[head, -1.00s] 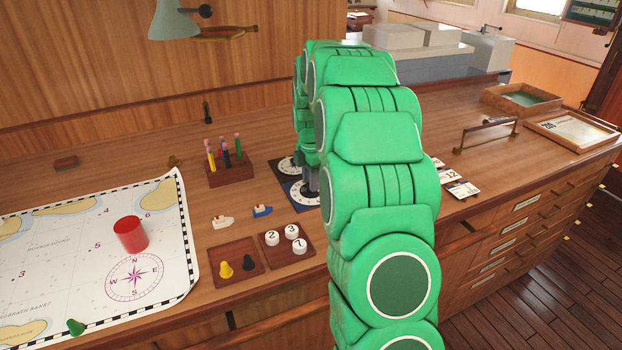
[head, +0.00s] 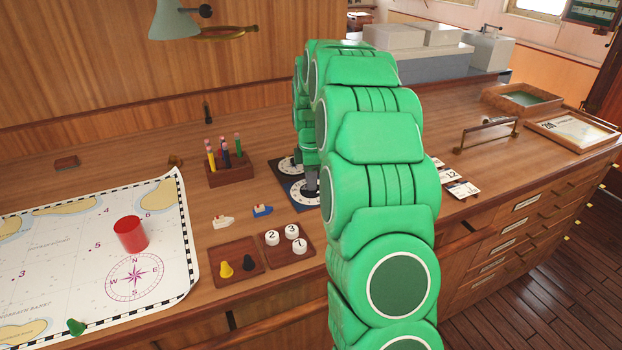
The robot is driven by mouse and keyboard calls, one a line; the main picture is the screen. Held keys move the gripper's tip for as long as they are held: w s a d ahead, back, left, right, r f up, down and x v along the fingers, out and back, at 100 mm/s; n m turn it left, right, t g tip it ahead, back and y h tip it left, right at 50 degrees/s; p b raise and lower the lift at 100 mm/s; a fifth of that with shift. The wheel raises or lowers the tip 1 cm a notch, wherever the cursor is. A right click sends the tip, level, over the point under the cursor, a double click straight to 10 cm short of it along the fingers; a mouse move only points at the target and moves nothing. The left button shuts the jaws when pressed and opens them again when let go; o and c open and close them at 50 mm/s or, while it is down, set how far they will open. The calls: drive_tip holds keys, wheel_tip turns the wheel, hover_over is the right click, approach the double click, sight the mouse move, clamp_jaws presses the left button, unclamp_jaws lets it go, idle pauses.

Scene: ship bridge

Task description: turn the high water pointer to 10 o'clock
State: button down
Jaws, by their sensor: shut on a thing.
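Two white clock-like dials on dark plates lie on the counter, the near dial (head: 301,190) and the far dial (head: 286,165). Both are partly covered by my green arm. My gripper (head: 312,189) is small and mostly hidden behind the arm. It points down at the near dial, shut on what I take to be that dial's pointer. The pointer itself and its direction are hidden. I cannot read which dial is the high water one.
A pencil block (head: 230,173), two toy boats (head: 262,211), a tray with numbered discs (head: 285,254) and a tray with pawns (head: 236,272) stand left of my arm. The chart (head: 60,262) bears a red cylinder (head: 130,235). Number cards (head: 462,189) lie to the right.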

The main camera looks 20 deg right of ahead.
drive_tip(key=m, duration=0.4)
drive_tip(key=shift+m, duration=0.3)
drive_tip(key=m, duration=0.3)
drive_tip(key=shift+m, duration=0.4)
drive_tip(key=m, duration=1.2)
drive_tip(key=shift+m, duration=0.3)
drive_tip(key=m, duration=0.3)
drive_tip(key=shift+m, duration=0.3)
drive_tip(key=m, duration=0.3)
drive_tip(key=shift+m, duration=2)
